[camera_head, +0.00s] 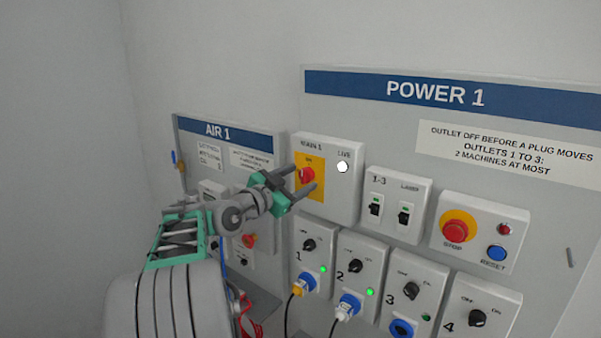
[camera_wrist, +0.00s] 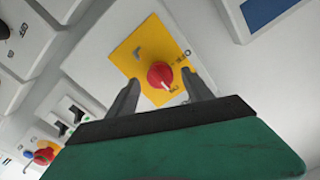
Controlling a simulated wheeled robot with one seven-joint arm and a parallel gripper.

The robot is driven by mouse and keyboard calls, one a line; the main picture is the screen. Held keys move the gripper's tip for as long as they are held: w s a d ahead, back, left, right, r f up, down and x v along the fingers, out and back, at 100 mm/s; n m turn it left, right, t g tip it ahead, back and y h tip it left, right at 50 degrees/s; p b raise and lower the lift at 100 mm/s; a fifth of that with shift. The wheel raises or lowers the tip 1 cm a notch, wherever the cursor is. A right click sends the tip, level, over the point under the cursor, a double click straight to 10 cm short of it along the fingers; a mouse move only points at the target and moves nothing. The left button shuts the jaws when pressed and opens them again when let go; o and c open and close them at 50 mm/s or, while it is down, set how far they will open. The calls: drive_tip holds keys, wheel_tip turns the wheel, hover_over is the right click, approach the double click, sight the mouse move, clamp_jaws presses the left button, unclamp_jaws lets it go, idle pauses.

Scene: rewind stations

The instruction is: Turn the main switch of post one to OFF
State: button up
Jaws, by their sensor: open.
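The main switch (camera_head: 306,174) is a red rotary knob on a yellow plate, on a box marked MAIN 1 on the POWER 1 panel (camera_head: 450,92). A white lamp (camera_head: 343,167) marked LIVE is lit beside it. My gripper (camera_head: 306,180) is open, with its two fingers reaching toward the knob. In the wrist view the red knob (camera_wrist: 160,75) lies between and just beyond the fingertips (camera_wrist: 160,85). A white mark on the knob points toward one of the plate's labels, too small to read surely. I cannot tell whether the fingers touch the knob.
To the right are two rocker switches (camera_head: 390,211), a red STOP button (camera_head: 455,230) and a blue RESET button (camera_head: 496,253). Below are several numbered outlets, two with plugs (camera_head: 304,286). The AIR 1 panel (camera_head: 216,131) is behind my arm at left.

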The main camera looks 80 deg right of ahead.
drive_tip(key=shift+s+d, duration=0.2)
drive_tip(key=shift+d, duration=0.35)
drive_tip(key=shift+c, duration=0.6)
clamp_jaws()
